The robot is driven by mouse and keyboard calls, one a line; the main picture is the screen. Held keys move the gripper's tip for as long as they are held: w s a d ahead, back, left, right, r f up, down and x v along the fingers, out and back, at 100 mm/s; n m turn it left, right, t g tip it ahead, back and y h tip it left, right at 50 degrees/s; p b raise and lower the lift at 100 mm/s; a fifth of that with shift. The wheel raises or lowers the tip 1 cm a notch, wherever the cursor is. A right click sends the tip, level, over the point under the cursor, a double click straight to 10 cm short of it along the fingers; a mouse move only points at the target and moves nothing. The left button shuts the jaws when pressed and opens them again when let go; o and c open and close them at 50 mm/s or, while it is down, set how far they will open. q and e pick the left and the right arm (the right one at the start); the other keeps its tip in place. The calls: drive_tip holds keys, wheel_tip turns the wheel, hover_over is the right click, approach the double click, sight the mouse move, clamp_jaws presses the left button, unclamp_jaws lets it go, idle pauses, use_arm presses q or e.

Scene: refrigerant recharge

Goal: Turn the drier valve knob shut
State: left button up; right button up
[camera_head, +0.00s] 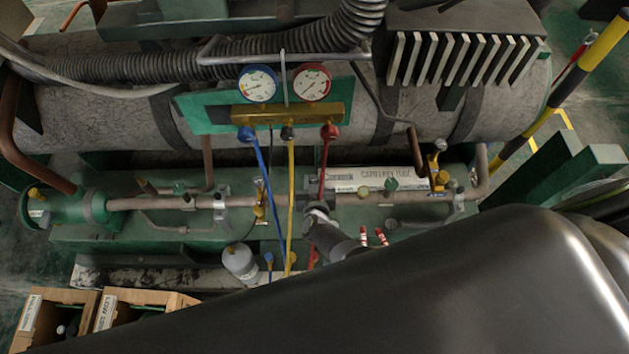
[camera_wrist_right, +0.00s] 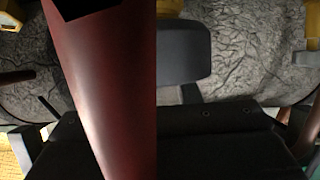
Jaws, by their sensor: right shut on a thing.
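My right gripper (camera_head: 318,208) is at the middle of the pipe run, under the gauge manifold, its arm coming from the lower right. It is shut; the drier valve knob appears to be between its fingers, but the fingers hide it. The red hose (camera_head: 323,165) hangs down to the gripper and passes very close to it. In the right wrist view a large red tube (camera_wrist_right: 105,90), probably this hose, covers the left half beside a dark finger part (camera_wrist_right: 184,52). My left gripper is not in view.
A blue hose (camera_head: 264,180) and a yellow hose (camera_head: 291,185) hang left of my gripper. The brass manifold (camera_head: 288,114) with two gauges is above it. A grey bottle (camera_head: 240,262) stands lower left. Cardboard boxes (camera_head: 125,299) are at the bottom left. My dark arm covers the lower right.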

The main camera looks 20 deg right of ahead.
drive_tip(key=shift+a+r, duration=0.1)
idle(0.5)
drive_tip(key=o, duration=1)
